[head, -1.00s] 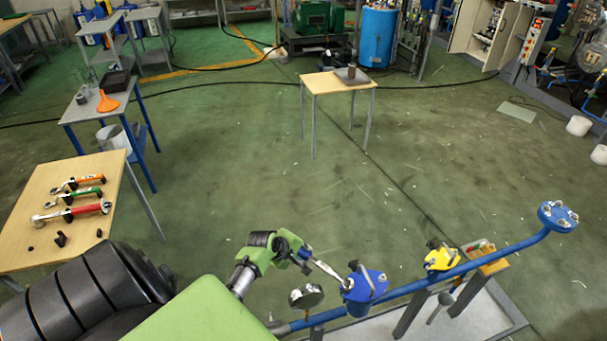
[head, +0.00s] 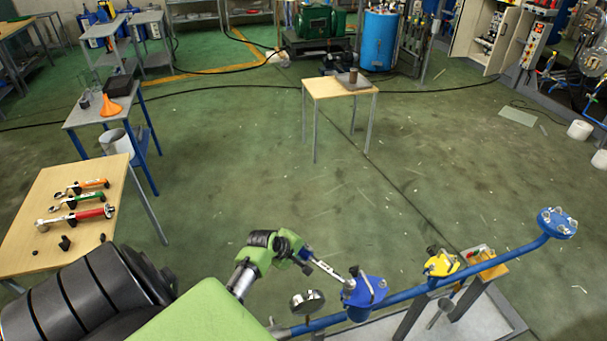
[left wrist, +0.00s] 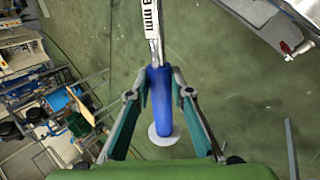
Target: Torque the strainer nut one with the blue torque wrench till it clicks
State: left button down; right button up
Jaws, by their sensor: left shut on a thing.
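My left gripper (head: 305,258) is shut on the blue torque wrench. In the left wrist view, the wrench's blue handle (left wrist: 160,100) lies between the fingers of the gripper (left wrist: 158,110), and its silver shaft runs up out of view. In the head view the wrench shaft (head: 330,271) reaches right to the blue strainer cover (head: 370,291) on the blue pipe. The wrench head is at the left edge of this cover, over a nut. I cannot tell whether it is fully seated. My right gripper is not in view.
A yellow flanged part (head: 441,264) and a blue end flange (head: 556,223) are farther along the pipe (head: 500,258). A round gauge (head: 307,300) stands left of the strainer. Other wrenches lie on the wooden table (head: 120,190) at left.

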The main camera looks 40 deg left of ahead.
pick_arm(q)
jog(key=shift+w+r, duration=0.1)
jog(key=shift+r, duration=2.75)
